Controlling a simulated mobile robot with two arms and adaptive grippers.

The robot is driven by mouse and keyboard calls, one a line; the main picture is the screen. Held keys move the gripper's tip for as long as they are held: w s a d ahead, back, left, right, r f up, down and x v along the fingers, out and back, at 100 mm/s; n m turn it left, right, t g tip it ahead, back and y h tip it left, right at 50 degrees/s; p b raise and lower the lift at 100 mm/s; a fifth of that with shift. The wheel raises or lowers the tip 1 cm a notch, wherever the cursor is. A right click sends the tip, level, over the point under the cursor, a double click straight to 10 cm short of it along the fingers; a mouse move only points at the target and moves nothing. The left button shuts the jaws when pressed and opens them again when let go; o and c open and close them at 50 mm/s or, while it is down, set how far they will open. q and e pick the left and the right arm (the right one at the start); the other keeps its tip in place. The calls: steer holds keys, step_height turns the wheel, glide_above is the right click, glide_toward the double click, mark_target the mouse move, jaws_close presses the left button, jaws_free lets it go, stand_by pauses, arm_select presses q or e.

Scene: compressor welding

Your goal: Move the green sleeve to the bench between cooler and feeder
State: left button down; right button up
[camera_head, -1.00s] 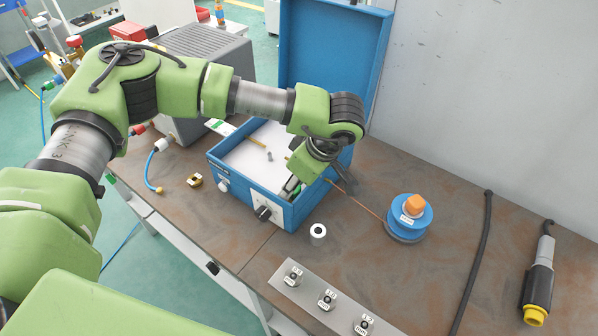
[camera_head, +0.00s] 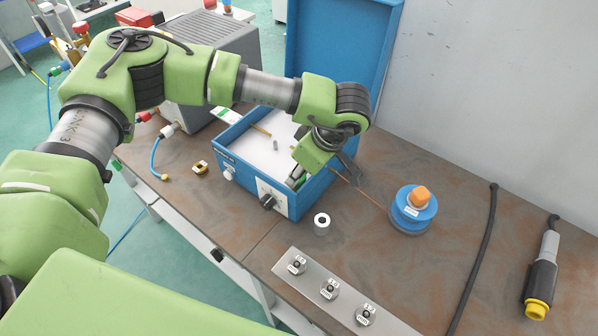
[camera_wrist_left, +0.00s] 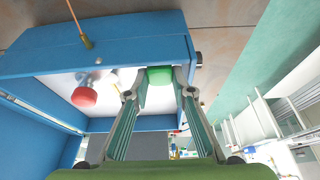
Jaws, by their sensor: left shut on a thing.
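The green sleeve (camera_wrist_left: 160,75) sits between the two fingers of my left gripper (camera_wrist_left: 160,93) in the left wrist view, at the wall of the blue box (camera_wrist_left: 100,60). My left gripper is shut on it. In the head view my left gripper (camera_head: 297,174) reaches down into the front right corner of the open blue box (camera_head: 238,190); only a bit of green shows there, and the fingers partly hide it. My right gripper is not in view.
A grey ribbed machine (camera_head: 205,65) stands behind the box. A red and white part (camera_wrist_left: 85,94) is inside the box.

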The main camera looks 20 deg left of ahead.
arm_select(q)
steer(key=shift+r, duration=0.35)
steer(key=shift+r+p, duration=0.9)
steer(key=shift+r, duration=1.35)
